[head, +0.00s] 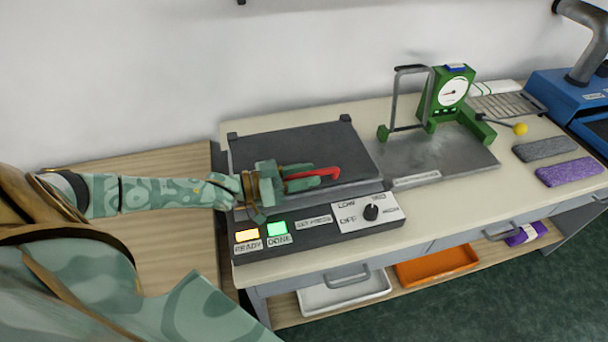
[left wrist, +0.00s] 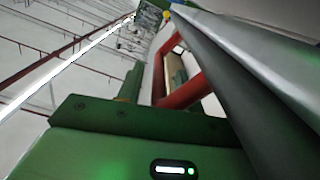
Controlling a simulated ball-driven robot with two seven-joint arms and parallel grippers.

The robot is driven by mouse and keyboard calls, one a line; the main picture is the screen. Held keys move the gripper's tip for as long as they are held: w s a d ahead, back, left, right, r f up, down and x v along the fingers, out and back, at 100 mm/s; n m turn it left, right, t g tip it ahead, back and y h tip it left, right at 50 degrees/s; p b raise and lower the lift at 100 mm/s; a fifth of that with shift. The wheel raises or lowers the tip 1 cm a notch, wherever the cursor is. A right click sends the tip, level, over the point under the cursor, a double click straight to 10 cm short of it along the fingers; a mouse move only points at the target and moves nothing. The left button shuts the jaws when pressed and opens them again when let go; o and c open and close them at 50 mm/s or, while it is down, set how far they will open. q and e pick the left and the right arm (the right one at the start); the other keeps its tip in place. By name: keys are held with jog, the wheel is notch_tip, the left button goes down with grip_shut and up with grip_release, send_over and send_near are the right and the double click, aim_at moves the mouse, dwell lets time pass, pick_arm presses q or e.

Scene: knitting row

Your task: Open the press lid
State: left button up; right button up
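The press (head: 318,240) stands at the left end of the bench, with its dark flat lid (head: 300,142) down on it. A red handle (head: 322,173) is at the lid's front; it also shows in the left wrist view (left wrist: 183,96). My left gripper (head: 303,177) reaches in from the left over the lid's front part. Its green fingers lie on either side of the handle's near end. I cannot tell whether they grip it or only surround it. My right gripper is not in view.
The press panel has a lit amber READY lamp (head: 247,235), a lit green DONE lamp (head: 277,228) and a dial (head: 371,212). A green gauge device (head: 447,95) stands to the right on a metal plate (head: 440,160). Grey (head: 545,149) and purple (head: 570,172) pieces lie farther right.

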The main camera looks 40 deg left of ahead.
pick_arm(q)
jog(key=shift+s, duration=0.1)
grip_shut()
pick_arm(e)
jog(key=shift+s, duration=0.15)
